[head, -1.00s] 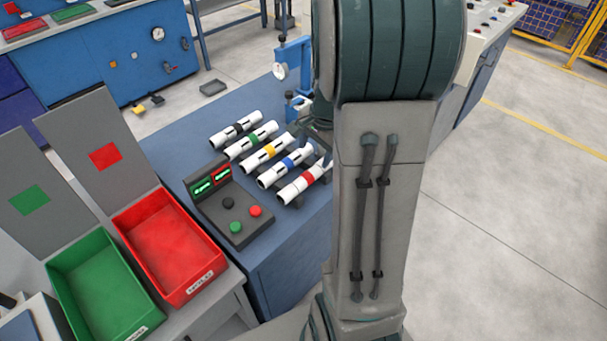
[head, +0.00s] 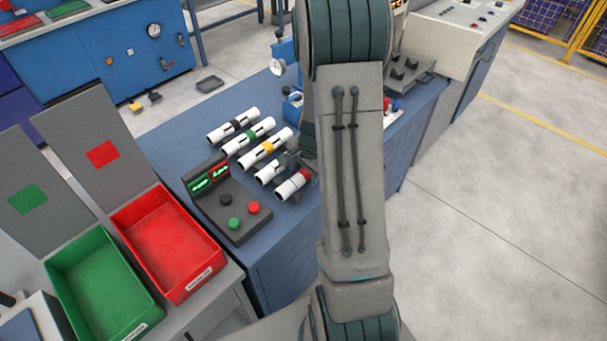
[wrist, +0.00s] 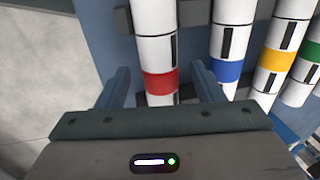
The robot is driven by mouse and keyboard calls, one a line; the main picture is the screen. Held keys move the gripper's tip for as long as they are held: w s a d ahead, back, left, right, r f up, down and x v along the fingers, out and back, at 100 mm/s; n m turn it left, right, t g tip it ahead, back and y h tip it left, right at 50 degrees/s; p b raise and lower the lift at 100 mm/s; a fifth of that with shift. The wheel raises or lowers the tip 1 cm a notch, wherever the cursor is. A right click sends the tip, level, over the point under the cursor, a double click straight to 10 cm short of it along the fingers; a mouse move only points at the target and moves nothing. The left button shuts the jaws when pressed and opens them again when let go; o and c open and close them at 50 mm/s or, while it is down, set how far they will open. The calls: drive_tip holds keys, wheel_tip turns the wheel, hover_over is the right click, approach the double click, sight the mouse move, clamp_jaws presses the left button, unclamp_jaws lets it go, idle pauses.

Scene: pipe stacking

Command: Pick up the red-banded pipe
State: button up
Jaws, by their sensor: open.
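The red-banded pipe (head: 292,184) is white and lies at the near end of a row of banded pipes on the blue bench. My arm and gripper hide part of it in the head view. In the wrist view the red-banded pipe (wrist: 158,55) runs up the picture between my two fingers, its red band just beyond the palm. My gripper (wrist: 160,85) is open, one finger on each side of the pipe. The right finger lies in the gap between it and the blue-banded pipe (wrist: 228,45). I cannot tell whether the fingers touch the pipe.
The yellow-banded (head: 265,148), green-banded (head: 249,136) and black-banded (head: 233,125) pipes lie farther along the row. A button box (head: 232,205) stands close to the pipe ends. Red (head: 168,243) and green (head: 104,285) bins stand to the left.

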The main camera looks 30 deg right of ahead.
drive_tip(key=shift+w+f, duration=0.1)
drive_tip(key=shift+f, duration=0.3)
drive_tip(key=c, duration=1.1)
drive_tip(key=shift+r, duration=0.1)
